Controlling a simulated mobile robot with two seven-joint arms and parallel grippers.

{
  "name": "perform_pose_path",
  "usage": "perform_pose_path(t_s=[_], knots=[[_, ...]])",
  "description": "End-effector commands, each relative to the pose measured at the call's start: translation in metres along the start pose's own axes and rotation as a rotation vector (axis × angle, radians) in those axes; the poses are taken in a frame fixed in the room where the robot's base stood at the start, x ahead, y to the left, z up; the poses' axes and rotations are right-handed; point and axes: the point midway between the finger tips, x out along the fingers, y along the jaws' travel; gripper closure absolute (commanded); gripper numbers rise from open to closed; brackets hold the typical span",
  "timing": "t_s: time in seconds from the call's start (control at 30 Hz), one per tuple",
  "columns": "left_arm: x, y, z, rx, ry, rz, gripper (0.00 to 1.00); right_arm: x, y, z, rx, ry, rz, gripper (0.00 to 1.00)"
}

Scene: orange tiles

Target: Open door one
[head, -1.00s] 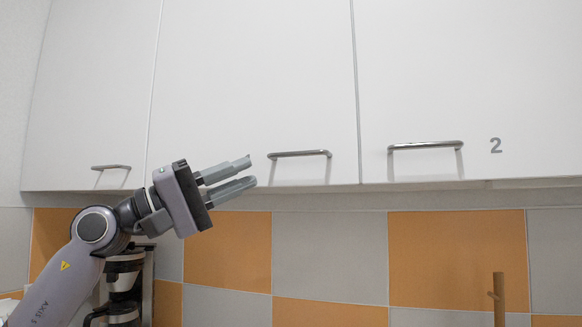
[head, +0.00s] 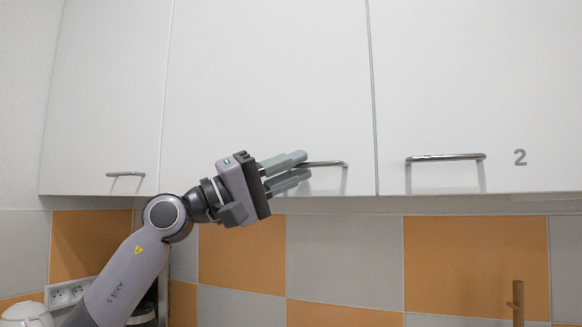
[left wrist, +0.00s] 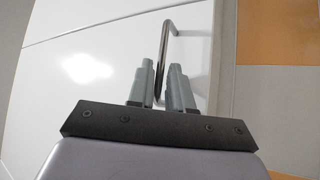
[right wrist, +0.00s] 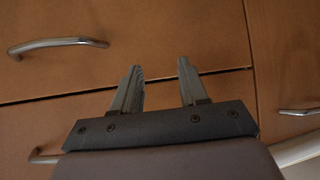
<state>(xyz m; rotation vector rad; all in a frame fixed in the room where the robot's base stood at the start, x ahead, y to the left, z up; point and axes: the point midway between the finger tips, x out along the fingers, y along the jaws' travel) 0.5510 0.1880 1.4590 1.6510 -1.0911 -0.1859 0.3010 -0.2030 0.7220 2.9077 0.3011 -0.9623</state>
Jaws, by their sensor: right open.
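White wall cabinet doors fill the head view. The right door (head: 470,90) bears a "2"; no "1" is visible on the other doors. The middle door (head: 270,80) has a metal bar handle (head: 328,164) near its lower right corner. My left gripper (head: 303,165) is open at the left end of this handle, its fingers hiding that end. In the left wrist view the handle (left wrist: 166,45) runs down between the two fingertips; contact cannot be told. My right gripper (right wrist: 160,80) is open and empty, facing brown drawer fronts.
The left door (head: 100,100) has its own handle (head: 126,174), and door 2 has another (head: 446,157). Orange and grey tiles (head: 345,255) lie below the cabinets. A socket (head: 68,294) and a white kettle (head: 28,314) are at lower left. Drawer handles (right wrist: 58,44) show near the right gripper.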

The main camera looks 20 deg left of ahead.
Motion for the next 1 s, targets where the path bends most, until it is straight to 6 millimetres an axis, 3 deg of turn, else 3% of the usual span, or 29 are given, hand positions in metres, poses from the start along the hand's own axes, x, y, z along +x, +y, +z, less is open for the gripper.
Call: perform_pose_path(t_s=[0.03, 0.07, 0.37, 0.57, 0.77, 1.0], knots=[[0.0, 0.0, 0.0, 0.0, 0.0, 0.0, 0.9, 0.0, 0.0, 0.0, 0.0, 0.001, 0.0, 0.57], [0.0, 0.0, 0.0, 0.0, 0.0, 0.0, 1.0, 0.0, 0.0, -0.001, 0.0, 0.001, 0.0, 0.57], [-0.003, 0.001, 0.002, -0.004, -0.007, 0.003, 1.0, 0.002, 0.0, 0.001, 0.0, 0.002, 0.0, 0.57], [-0.018, 0.011, 0.012, -0.027, -0.058, 0.028, 1.0, 0.007, 0.0, 0.009, -0.001, 0.002, 0.0, 0.57], [-0.051, 0.033, 0.03, -0.077, -0.17, 0.082, 1.0, 0.018, 0.0, 0.022, -0.001, 0.002, 0.0, 0.57], [-0.111, 0.07, 0.047, -0.162, -0.352, 0.168, 1.0, 0.028, 0.0, 0.036, 0.0, 0.002, 0.0, 0.57]])
